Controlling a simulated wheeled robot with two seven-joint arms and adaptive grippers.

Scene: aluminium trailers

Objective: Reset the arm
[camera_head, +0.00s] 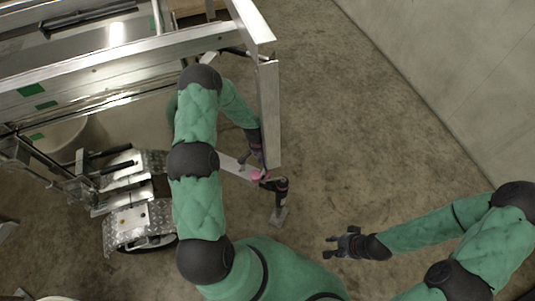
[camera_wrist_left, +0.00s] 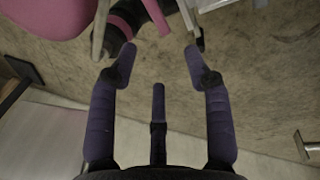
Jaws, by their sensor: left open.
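My left arm bends over the trailer frame. Its gripper (camera_head: 250,162) points down beside the frame's corner, near a dark jack-like post with pink parts (camera_head: 279,198). In the left wrist view the left gripper (camera_wrist_left: 160,55) has its fingers spread, with nothing between them; pink and dark parts (camera_wrist_left: 125,20) lie just past the fingertips. I cannot tell whether it touches them. My right arm reaches in from the right; its gripper (camera_head: 333,247) hangs over bare floor, fingers apart and empty.
The aluminium trailer frame (camera_head: 130,65) fills the upper left, with an upright metal post (camera_head: 270,115) close to my left gripper. A tread-plate fender (camera_head: 130,222) and wheel stand at left. A pale wall (camera_head: 450,70) runs along the right. Brown floor between is clear.

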